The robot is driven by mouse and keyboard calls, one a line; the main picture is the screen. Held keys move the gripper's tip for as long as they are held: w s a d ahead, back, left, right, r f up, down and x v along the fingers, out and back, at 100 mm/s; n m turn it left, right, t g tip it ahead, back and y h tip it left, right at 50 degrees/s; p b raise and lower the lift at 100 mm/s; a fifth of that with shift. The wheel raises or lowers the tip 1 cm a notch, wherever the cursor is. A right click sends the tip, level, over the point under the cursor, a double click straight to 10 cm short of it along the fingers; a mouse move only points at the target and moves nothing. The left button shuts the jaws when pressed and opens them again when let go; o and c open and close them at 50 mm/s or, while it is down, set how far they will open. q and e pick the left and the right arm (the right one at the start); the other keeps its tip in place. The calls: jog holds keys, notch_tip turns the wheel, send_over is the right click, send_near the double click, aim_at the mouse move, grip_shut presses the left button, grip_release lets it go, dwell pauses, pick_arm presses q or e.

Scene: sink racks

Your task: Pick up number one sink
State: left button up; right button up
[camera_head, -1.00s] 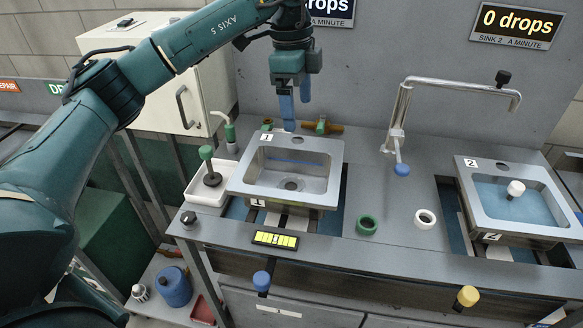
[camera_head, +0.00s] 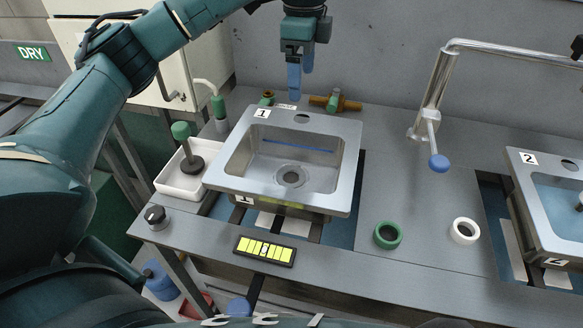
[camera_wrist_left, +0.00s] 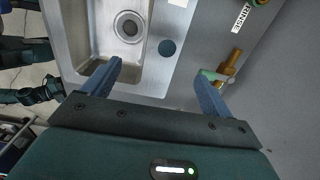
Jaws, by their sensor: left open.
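Sink number one (camera_head: 222,178) is a grey metal basin with a "1" label on its rim and a round drain. It sits on the rack over a blue-lined opening in the counter. My left gripper (camera_head: 299,84) is above the sink's back edge, pointing down, with blue fingers. In the left wrist view, the left gripper (camera_wrist_left: 158,84) is open and empty. Its fingers are apart, one over the rim of the sink (camera_wrist_left: 158,20) and the other near a brass valve (camera_wrist_left: 229,66). My right gripper is not in view.
Sink number two (camera_head: 540,210) stands at the right. A tall tap (camera_head: 430,100) rises between the sinks. A green ring (camera_head: 387,235) and a white ring (camera_head: 465,231) lie on the counter. A white tray (camera_head: 170,182) with a green-handled plunger is left of sink one.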

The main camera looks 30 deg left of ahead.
aim_at(301, 120)
pick_arm(q)
notch_tip(301, 120, down, 8)
jog(key=shift+r+p, duration=0.1)
jog(key=shift+p, duration=0.2)
jog(key=shift+w+a+f+p, duration=0.1)
jog(key=shift+w+f+p, duration=0.1)
jog(key=shift+f, duration=1.1)
jog(key=shift+w+a+f+p, duration=0.1)
jog(key=shift+f+p, duration=0.1)
jog(key=shift+f, duration=1.1)
jog(key=shift+f, duration=0.25)
jog(key=shift+c, duration=0.5)
jog(key=c, duration=1.7)
jog(key=shift+r, duration=0.15)
jog(key=shift+c, duration=0.2)
